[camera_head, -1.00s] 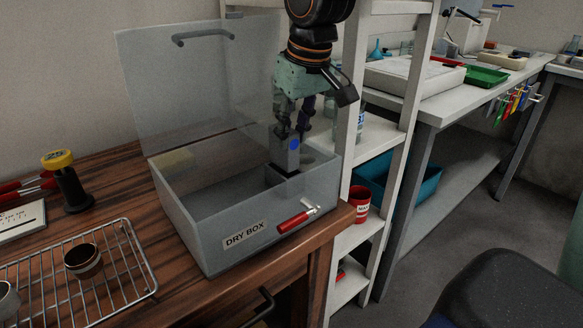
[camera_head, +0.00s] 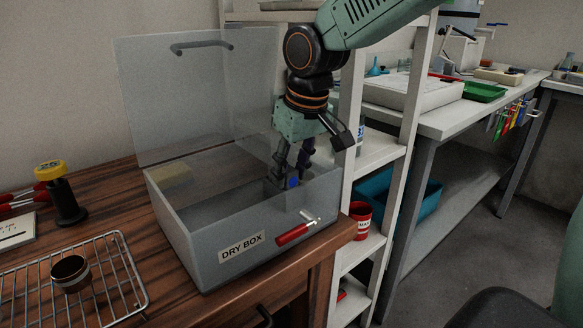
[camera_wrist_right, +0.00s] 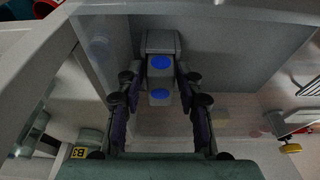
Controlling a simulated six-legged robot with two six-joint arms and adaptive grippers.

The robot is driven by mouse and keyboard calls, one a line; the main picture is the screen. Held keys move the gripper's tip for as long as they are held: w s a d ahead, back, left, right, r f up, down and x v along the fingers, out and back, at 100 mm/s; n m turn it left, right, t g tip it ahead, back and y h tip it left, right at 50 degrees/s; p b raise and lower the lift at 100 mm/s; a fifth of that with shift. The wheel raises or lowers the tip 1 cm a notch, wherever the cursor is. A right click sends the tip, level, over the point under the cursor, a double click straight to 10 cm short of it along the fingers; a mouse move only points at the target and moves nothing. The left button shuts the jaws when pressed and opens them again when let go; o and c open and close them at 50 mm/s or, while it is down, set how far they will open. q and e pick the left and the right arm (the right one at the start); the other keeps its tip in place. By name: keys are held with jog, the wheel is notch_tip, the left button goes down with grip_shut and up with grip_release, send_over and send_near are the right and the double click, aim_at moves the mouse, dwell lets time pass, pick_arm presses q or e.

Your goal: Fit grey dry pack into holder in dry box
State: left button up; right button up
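The dry box (camera_head: 190,231) is a grey see-through box with its lid raised, on the wooden bench. The grey dry pack, with blue dots, is low in the box's back right corner; it also shows in the wrist view (camera_wrist_right: 159,80). The grey holder (camera_head: 273,189) is around its lower part; how deep the pack sits is hard to tell. My right gripper (camera_head: 292,172) reaches down into the box, its two dark fingers on either side of the pack and seemingly closed on it. My left gripper is not in view.
The raised lid (camera_head: 190,100) is behind the box. A white shelf post (camera_head: 345,150) stands close on the right.

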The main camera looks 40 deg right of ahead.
jog(key=shift+s+r, duration=0.1)
jog(key=shift+r, duration=0.1)
jog(key=shift+r, duration=0.3)
jog(key=p+v, duration=1.1)
jog(key=p, duration=0.2)
jog(key=shift+r, duration=0.25)
jog(key=shift+s, duration=0.1)
dwell(0.4)
